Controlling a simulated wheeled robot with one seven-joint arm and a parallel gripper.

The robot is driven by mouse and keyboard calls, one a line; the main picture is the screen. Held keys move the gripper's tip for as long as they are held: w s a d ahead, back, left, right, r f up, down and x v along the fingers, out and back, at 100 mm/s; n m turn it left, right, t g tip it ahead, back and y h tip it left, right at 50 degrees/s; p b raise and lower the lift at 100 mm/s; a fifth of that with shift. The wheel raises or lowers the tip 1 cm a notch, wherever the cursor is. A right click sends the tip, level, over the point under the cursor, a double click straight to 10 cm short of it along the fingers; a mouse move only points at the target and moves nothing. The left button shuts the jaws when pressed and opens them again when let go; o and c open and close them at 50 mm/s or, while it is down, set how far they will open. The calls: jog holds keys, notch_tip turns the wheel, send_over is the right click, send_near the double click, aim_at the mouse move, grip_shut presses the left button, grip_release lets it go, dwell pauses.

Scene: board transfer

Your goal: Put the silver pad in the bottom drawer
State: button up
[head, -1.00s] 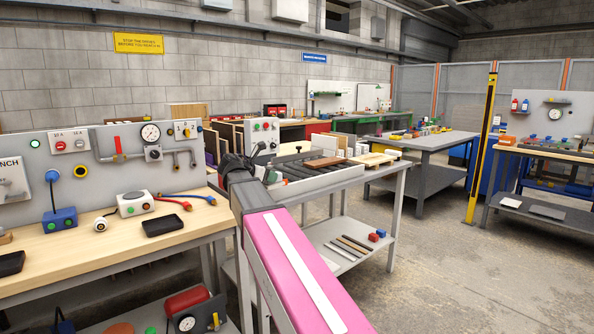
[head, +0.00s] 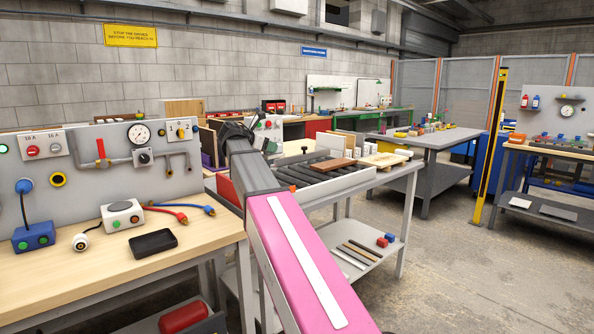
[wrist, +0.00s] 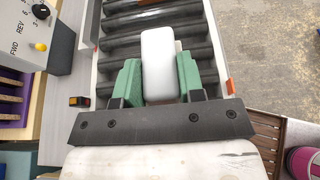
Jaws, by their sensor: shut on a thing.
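The silver pad (wrist: 160,66) is a pale grey, rounded block in the wrist view. It sits between the two green finger pads of my gripper (wrist: 160,82), which is shut on it. Beneath the pad are the dark rollers of a conveyor (wrist: 112,40); I cannot tell whether the pad touches them. In the head view my gripper (head: 240,134) is a dark shape at the conveyor's left end, and the pad is hidden there. No drawer can be made out in either view.
A control box (wrist: 35,35) stands left of the conveyor in the wrist view. In the head view, a brown board (head: 333,164) lies on the rollers. A wooden bench (head: 90,262) with a black tray (head: 153,243) stands at left. Open floor (head: 460,270) lies at right.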

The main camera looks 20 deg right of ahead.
jog(key=x, duration=0.4)
jog(key=f+x, duration=0.1)
jog(key=x, duration=0.3)
jog(key=w+a+f+x, duration=0.1)
jog(key=x, duration=0.3)
jog(key=shift+d, duration=0.15)
jog(key=shift+d+f, duration=0.1)
jog(key=shift+f, duration=2)
jog(key=o, duration=0.9)
jog(key=shift+f, duration=0.1)
jog(key=shift+o, duration=0.2)
jog(key=v, duration=1.2)
